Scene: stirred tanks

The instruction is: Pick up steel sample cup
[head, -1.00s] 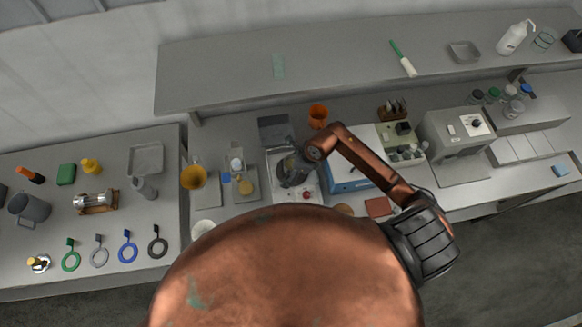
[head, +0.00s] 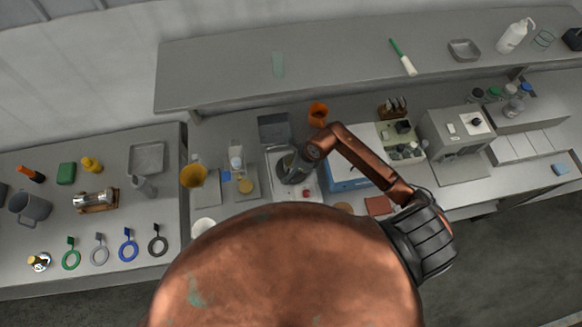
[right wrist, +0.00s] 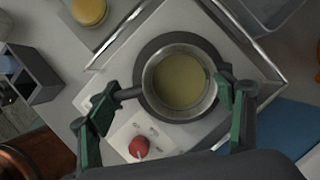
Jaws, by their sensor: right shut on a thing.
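The steel sample cup (right wrist: 180,82) shows in the right wrist view as a round metal rim around yellowish contents. It is over a dark round plate on a pale device with a red knob (right wrist: 139,147). I cannot tell whether the cup touches the plate or is clear of it. My right gripper (head: 291,169) reaches down to it in the head view and hides most of the cup there. In the right wrist view its two fingers are on opposite sides of the cup, shut on it. My left gripper is not in view.
Close by are an orange funnel (head: 193,176) to the left, an orange cup (head: 318,114) behind, and a blue-edged device (head: 347,178) to the right. A shelf (head: 340,62) runs behind the bench. Coloured rings lie on the left table (head: 108,207).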

